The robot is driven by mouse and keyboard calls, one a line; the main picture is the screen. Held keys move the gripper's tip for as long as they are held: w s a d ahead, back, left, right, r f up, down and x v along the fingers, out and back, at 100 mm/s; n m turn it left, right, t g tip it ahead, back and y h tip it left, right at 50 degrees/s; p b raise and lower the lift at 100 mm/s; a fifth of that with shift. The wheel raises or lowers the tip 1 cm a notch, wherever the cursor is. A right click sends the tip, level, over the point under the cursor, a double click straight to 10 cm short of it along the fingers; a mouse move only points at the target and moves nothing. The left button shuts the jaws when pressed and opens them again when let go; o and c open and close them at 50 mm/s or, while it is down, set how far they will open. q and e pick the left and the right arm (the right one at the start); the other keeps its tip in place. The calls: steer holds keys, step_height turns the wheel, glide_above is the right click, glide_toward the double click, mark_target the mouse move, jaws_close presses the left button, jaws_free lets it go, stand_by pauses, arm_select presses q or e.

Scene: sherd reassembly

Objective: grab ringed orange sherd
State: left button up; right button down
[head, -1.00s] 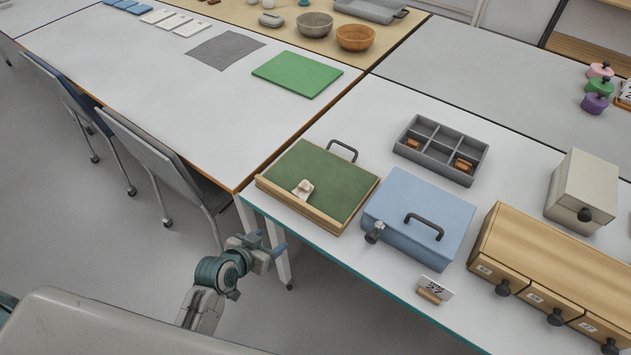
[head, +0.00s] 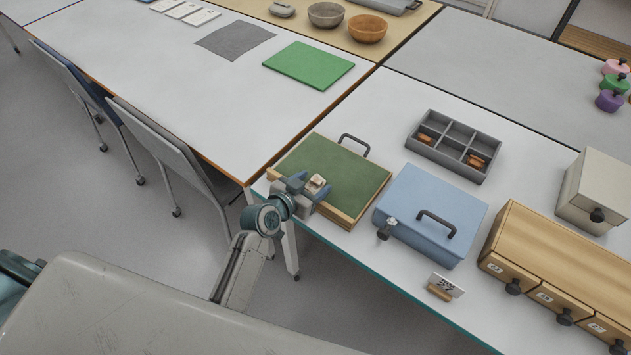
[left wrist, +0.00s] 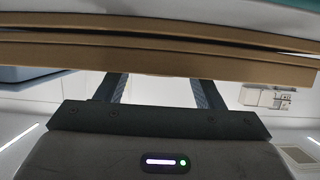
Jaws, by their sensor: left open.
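Two small orange-brown pieces lie in the grey divided tray, one in a left compartment (head: 426,139) and one in a right compartment (head: 475,161). They are too small for me to tell which is ringed. My left gripper (head: 308,188) is open at the wooden front edge of the green-lidded box (head: 346,177), well away from the tray. Its two fingers also show apart in the left wrist view (left wrist: 158,88), with the box's wooden edge (left wrist: 160,55) across the top and nothing seen between them. My right gripper is not in view.
A pale small piece (head: 317,181) on the green lid is close to my left gripper. The blue box (head: 432,215) with a dark handle stands between the green box and the wooden drawer unit (head: 560,265). The grey tray (head: 452,147) stands behind, with bare table around it.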

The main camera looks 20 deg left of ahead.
arm_select(q)
steer(key=shift+x, duration=1.05)
steer(key=c, duration=1)
steer(key=shift+c, duration=0.2)
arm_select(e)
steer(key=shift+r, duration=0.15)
arm_select(q)
steer(key=shift+a, duration=0.1)
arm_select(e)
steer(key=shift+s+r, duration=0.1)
